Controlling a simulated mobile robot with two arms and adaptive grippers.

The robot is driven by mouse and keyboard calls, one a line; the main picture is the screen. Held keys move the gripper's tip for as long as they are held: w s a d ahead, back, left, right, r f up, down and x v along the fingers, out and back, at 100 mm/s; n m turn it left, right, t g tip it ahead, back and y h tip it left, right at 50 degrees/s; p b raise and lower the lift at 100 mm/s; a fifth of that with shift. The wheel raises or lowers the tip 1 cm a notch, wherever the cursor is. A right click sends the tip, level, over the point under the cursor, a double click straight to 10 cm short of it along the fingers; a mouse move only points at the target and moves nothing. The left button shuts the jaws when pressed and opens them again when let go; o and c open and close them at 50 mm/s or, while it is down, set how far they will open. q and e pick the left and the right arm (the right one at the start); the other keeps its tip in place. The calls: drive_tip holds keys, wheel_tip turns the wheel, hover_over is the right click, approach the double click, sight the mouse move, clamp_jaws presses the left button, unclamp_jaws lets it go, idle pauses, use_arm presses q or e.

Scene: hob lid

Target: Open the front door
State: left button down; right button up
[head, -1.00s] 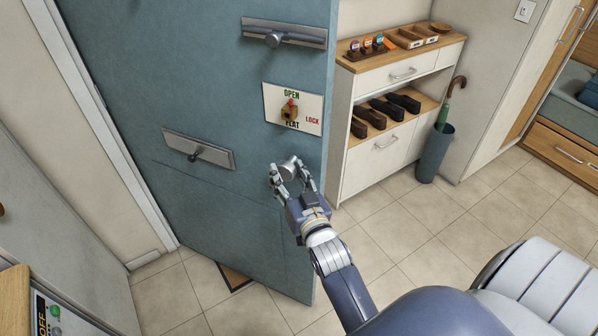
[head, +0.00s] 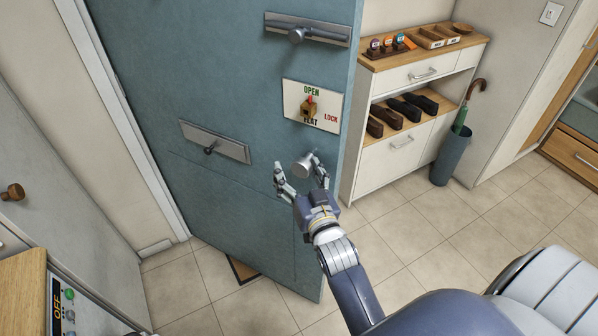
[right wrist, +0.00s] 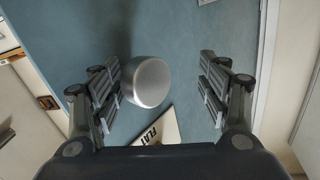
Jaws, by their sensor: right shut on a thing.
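The blue front door (head: 235,90) stands ajar, swung into the room, with a strip of mat showing beneath it. Its round metal knob (head: 303,165) is near the free edge, below the lock plate (head: 325,107) marked OPEN, FLAT and LOCK. My right gripper (head: 301,174) is at the knob, one finger on each side, and is shut on it. In the right wrist view the knob (right wrist: 147,82) sits between the fingers, closer to the left one; contact at the right finger cannot be made out. My left gripper is not in view.
A white shoe cabinet (head: 395,153) stands just right of the door's free edge, with an umbrella stand (head: 451,157) beside it. Tiled floor (head: 410,235) is clear in front. A counter with a panel (head: 62,300) is at the lower left.

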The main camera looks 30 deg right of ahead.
drive_tip(key=shift+a, duration=0.15)
drive_tip(key=shift+s+a+f, duration=0.1)
drive_tip(key=shift+s, duration=0.4)
drive_tip(key=s, duration=0.6)
drive_tip(key=shift+s+a, duration=0.2)
drive_tip(key=shift+a, duration=0.15)
